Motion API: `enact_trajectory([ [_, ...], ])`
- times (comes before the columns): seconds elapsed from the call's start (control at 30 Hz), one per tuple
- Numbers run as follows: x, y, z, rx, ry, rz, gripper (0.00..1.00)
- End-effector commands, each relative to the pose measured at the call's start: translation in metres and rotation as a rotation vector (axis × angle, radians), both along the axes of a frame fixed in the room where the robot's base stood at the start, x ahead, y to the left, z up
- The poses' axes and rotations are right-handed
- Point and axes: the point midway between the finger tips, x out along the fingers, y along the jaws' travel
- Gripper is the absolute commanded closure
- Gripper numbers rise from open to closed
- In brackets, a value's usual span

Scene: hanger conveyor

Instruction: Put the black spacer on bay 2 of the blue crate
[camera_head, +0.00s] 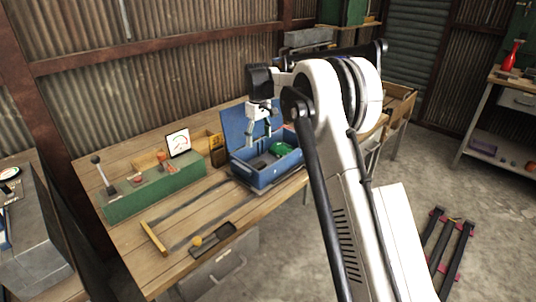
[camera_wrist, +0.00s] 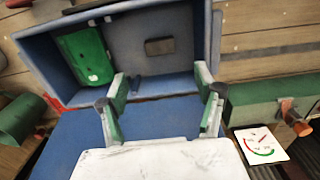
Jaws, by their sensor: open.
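The blue crate (camera_head: 262,178) stands on the wooden bench with its blue lid (camera_head: 237,125) raised; its blue wall also shows in the wrist view (camera_wrist: 208,40). A small dark rectangular block, which looks like the black spacer (camera_wrist: 159,46), lies flat on the crate floor. A green part (camera_wrist: 84,57) lies to its left in the wrist view and also shows in the head view (camera_head: 281,149). My gripper (camera_wrist: 160,88) is open over the crate, with nothing between its fingers. The spacer is apart from both fingers. I cannot make out bay markings.
A green control box (camera_head: 150,190) with a lever and a white dial (camera_head: 178,143) stands left of the crate. A dark tray (camera_head: 212,241) and a yellow bar (camera_head: 153,238) lie toward the bench front. Bare bench lies between these.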

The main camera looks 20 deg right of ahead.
Motion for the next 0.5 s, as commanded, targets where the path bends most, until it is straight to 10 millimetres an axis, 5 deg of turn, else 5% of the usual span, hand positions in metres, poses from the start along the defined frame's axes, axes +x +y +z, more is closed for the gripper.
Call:
enact_trajectory([
  [0.17, -0.018, 0.0, 0.029, 0.0, -0.028, -0.024, 0.34],
  [0.5, -0.093, -0.001, 0.108, 0.009, -0.139, -0.12, 0.34],
])
